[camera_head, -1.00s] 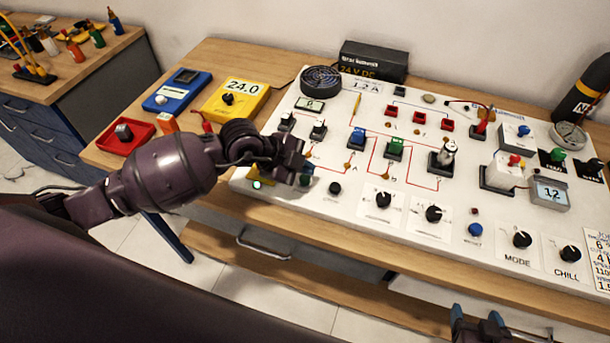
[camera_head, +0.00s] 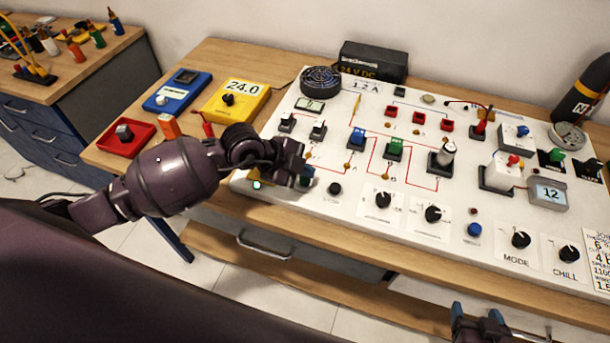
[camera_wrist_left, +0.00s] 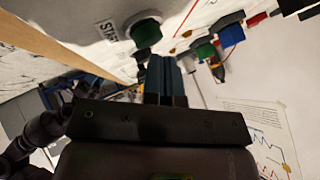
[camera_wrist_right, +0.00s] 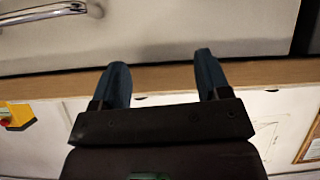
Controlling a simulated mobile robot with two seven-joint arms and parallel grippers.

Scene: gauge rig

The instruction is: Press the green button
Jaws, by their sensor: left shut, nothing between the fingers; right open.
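The green button (camera_wrist_left: 147,35) sits in a pale round collar beside a START label (camera_wrist_left: 108,30) in the left wrist view. My left gripper (camera_wrist_left: 165,62) is shut and empty, its blue fingertips close by the button. Whether they touch it I cannot tell. In the head view my left gripper (camera_head: 300,172) is low over the front left of the white panel (camera_head: 310,198) and hides much of the button's area. My right gripper (camera_wrist_right: 160,62) is open and empty, near the bench's front edge; part of it shows at the bottom of the head view (camera_head: 488,328).
A lit green lamp (camera_head: 256,185) is left of my left gripper. A black knob (camera_head: 335,188) is to its right. Blue (camera_head: 357,137) and green (camera_head: 394,148) blocks stand behind on the panel. A red tray (camera_head: 125,138) and a yellow meter (camera_head: 235,100) lie left.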

